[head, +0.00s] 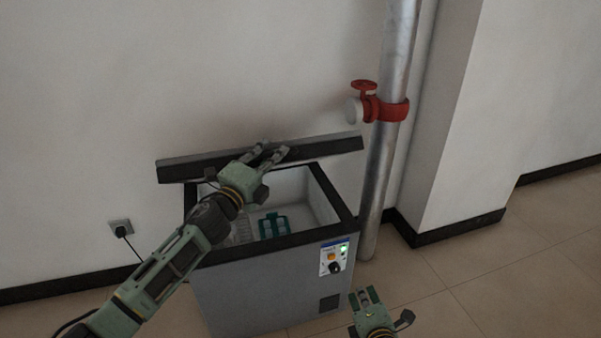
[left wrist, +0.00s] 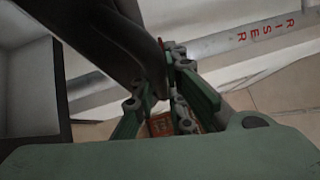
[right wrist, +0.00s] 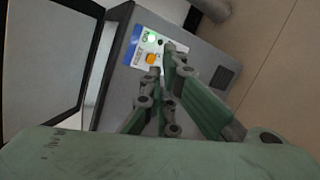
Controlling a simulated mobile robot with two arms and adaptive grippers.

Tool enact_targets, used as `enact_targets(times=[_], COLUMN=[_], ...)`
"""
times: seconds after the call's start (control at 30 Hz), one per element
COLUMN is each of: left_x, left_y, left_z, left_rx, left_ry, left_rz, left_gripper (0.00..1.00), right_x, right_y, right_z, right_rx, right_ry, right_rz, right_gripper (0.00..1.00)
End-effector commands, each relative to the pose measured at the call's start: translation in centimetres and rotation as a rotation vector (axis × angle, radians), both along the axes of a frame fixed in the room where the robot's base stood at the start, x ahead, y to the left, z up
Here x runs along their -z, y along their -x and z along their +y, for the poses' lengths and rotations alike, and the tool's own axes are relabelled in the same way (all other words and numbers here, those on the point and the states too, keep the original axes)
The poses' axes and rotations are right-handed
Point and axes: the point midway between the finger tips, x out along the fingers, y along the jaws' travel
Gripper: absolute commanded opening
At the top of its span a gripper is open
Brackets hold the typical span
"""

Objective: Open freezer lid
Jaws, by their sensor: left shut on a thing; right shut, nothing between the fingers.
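The grey chest freezer (head: 240,285) stands against the wall with its lid (head: 325,147) raised at the back, seen nearly edge-on. My left gripper (head: 268,153) reaches over the opening and is shut on the lid's edge. In the left wrist view the dark lid (left wrist: 110,50) runs down to the fingers. My right gripper (head: 366,297) is shut and empty, low in front of the freezer's right front corner. The control panel (head: 334,257) has a lit green light; it also shows in the right wrist view (right wrist: 151,58).
A grey vertical pipe (head: 378,180) with a red valve (head: 364,86) stands close beside the freezer's right end. A wall socket (head: 121,228) with a plugged-in cord is at left. Tiled floor (head: 480,275) at right is clear.

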Motion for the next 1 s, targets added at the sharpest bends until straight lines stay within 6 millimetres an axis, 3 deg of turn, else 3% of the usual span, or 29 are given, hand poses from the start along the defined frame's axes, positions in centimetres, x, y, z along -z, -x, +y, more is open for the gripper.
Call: enact_targets(times=[0.03,0.2,0.4,0.53,0.73,1.0], left_x=[-0.1,-0.1,-0.1,0.0,0.0,0.0], left_y=[0.0,0.0,0.0,0.0,0.0,0.0], left_z=[0.0,0.0,0.0,0.0,0.0,0.0], left_rx=[0.0,0.0,0.0,-0.001,-0.001,-0.001], left_ry=[-0.003,-0.003,-0.003,-0.004,-0.004,-0.004], left_rz=[-0.003,-0.003,-0.003,-0.002,-0.002,-0.002], left_gripper=[0.0,0.0,0.0,0.0,0.0,0.0], right_x=[-2.9,-11.3,-18.5,-21.0,-22.3,-23.0], right_y=[-1.9,-5.8,-7.6,-7.9,-8.5,-12.3], right_z=[1.0,4.7,8.7,10.2,11.3,13.1], right_rx=[-0.071,-0.275,-0.408,-0.442,-0.455,-0.454], right_ry=[0.115,0.539,0.967,1.135,1.222,1.218], right_rz=[-0.086,-0.364,-0.632,-0.734,-0.787,-0.784], right_gripper=[0.0,0.0,0.0,0.0,0.0,0.0])
